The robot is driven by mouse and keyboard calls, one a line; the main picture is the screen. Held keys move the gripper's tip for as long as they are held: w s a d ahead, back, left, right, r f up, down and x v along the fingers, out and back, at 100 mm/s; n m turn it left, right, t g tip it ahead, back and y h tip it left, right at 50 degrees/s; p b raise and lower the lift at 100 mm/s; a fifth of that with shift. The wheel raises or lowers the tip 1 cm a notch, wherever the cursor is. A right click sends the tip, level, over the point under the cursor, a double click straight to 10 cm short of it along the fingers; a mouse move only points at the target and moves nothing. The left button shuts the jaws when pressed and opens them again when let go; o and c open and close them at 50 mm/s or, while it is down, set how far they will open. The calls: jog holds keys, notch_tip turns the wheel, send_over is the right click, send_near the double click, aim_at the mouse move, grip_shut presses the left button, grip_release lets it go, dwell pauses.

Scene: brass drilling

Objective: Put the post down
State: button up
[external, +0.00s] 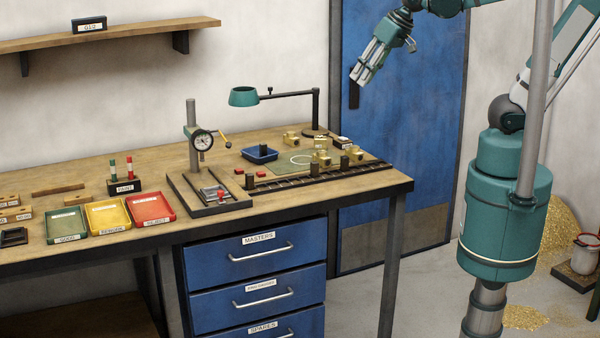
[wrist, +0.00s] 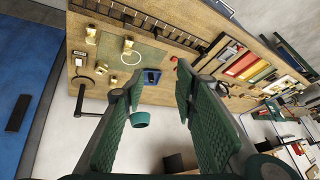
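My gripper (external: 364,74) is raised in front of the blue door, well above the bench. In the wrist view its two green ribbed fingers (wrist: 159,76) stand apart with nothing between them. Several short dark cylinders that look like posts are on the bench. One (external: 263,150) is in the small blue tray (external: 250,157), which also shows in the wrist view (wrist: 151,83). Another dark post (external: 250,181) is by the left end of the dark slotted rail (external: 290,182), and one more (external: 315,168) is farther right along it. I cannot tell which one the task means.
A green desk lamp (external: 243,96) arches over the bench. A dial gauge stand (external: 191,132) is left of the blue tray. Brass pieces (external: 320,158) stand around a green mat (external: 283,163). Green, yellow and red trays (external: 151,222) are at the left.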

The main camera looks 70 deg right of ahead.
jog(key=s+a+f+n+t, duration=0.1)
jog(key=s+f+n, duration=0.1)
jog(key=s+n, duration=0.2)
jog(key=shift+s+f, duration=0.35)
jog(key=shift+s, duration=0.75)
jog(key=shift+o, duration=0.4)
jog(key=m+g+b, duration=0.1)
jog(key=m+g, duration=0.6)
jog(key=m, duration=0.2)
send_over(346, 156)
jog(key=f, duration=2.1)
jog(key=shift+a, duration=0.4)
jog(key=shift+d+f, duration=0.25)
jog(key=shift+f, duration=0.6)
jog(key=shift+f, duration=0.1)
jog(key=shift+f, duration=1.2)
